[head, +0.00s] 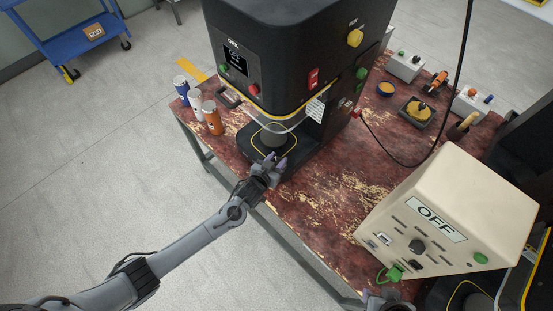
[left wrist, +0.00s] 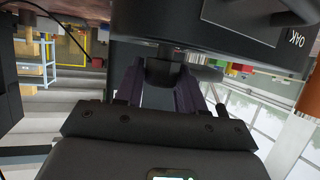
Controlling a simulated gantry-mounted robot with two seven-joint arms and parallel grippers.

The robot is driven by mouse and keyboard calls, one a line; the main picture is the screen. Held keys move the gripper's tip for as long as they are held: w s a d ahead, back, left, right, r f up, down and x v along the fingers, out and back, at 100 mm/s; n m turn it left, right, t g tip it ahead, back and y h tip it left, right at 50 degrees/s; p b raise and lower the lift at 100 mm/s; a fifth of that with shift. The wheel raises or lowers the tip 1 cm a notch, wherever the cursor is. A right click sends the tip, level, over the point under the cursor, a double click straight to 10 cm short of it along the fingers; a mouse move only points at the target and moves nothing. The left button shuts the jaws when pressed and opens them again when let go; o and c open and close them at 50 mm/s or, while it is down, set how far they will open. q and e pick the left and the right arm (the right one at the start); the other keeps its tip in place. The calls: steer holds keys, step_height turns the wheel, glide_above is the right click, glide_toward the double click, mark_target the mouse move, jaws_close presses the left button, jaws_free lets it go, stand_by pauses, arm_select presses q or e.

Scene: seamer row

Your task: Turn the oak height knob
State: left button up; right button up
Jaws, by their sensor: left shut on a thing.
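The black oak seamer (head: 290,50) stands on the worn red table. My left gripper (head: 276,163) is at the front of the machine's low base (head: 300,160). In the left wrist view, the two dark fingers of my left gripper (left wrist: 160,92) are shut on a dark round knob (left wrist: 163,70) under a dark body marked OAK (left wrist: 250,28). In the head view the knob is hidden by the gripper. A part of my right gripper (head: 385,298) shows at the bottom edge, mostly cut off; its jaws are unclear.
Several cans, one orange (head: 212,118), stand left of the seamer. A cream box marked OFF (head: 450,210) stands at the table's right front. A black cable (head: 400,160) crosses the table. Small control boxes (head: 404,66) and a dark tray (head: 416,112) lie behind.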

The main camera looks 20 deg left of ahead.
arm_select(q)
steer(key=shift+m+g+h, duration=0.3)
steer(key=shift+m+h, duration=0.7)
steer(key=shift+h, duration=0.2)
steer(key=shift+m+h, duration=0.5)
steer(key=shift+g, duration=0.3)
steer(key=o, duration=0.9)
steer(key=shift+o, duration=0.2)
steer(key=shift+s, duration=0.1)
steer(key=shift+s+a+r+p, duration=0.1)
steer(key=shift+s+r+p, duration=0.05)
steer(key=shift+s+p, duration=0.15)
steer(key=p+v, duration=0.1)
steer(key=v, duration=0.9)
steer(key=shift+a, duration=0.15)
